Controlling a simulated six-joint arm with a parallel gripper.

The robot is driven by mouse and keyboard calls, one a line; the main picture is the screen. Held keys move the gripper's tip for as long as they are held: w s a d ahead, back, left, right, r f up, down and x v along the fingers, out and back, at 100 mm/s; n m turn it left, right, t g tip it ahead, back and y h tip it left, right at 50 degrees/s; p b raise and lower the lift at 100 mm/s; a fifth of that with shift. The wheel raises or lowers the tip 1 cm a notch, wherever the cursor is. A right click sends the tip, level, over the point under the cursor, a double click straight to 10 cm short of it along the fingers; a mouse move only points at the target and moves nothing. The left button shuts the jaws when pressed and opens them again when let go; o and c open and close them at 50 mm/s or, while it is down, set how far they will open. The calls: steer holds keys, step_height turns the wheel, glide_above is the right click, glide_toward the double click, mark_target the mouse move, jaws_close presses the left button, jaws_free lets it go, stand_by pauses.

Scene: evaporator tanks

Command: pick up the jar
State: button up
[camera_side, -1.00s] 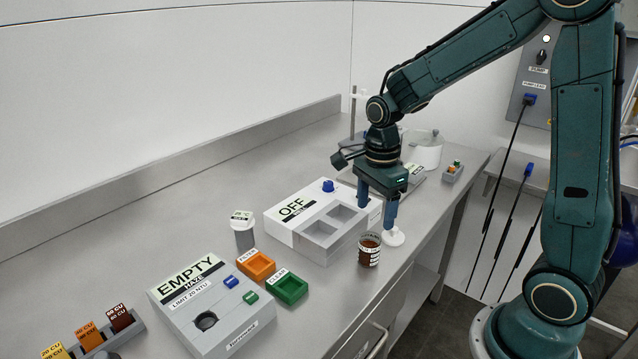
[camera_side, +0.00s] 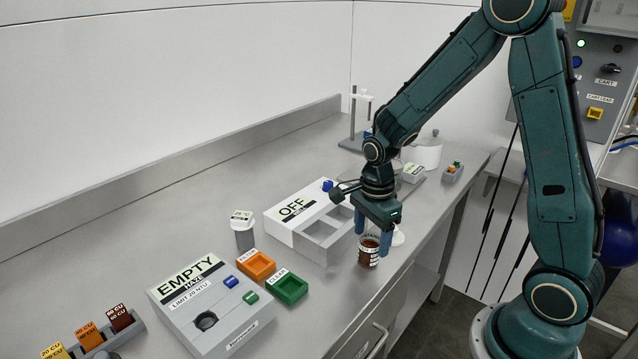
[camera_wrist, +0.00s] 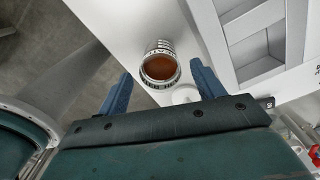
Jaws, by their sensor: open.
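The jar (camera_side: 368,252) is a small round container with brown contents and a white printed label. It stands upright near the front edge of the bench. In the wrist view the jar (camera_wrist: 160,66) shows its open round rim with brown inside, ahead of the fingers and between their lines. My gripper (camera_side: 373,250) is open, with its two blue fingers pointing down at either side of the jar's upper part. In the wrist view my gripper (camera_wrist: 162,84) shows both fingers apart with nothing held. I cannot tell whether either finger touches the jar.
A white OFF box (camera_side: 290,222) with square wells stands close behind the jar. A white round piece (camera_side: 398,236) is just right of it. Green (camera_side: 288,288) and orange (camera_side: 257,264) trays and the EMPTY haze meter (camera_side: 190,310) lie to the left. The bench's front edge is near.

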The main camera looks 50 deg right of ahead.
mark_target(369, 246)
steer(key=shift+w+f, duration=0.1)
steer(key=shift+f, duration=1.65)
steer(key=c, duration=1.2)
steer(key=shift+r, duration=0.15)
step_height(369, 246, up, 20)
steer(key=shift+f, duration=0.1)
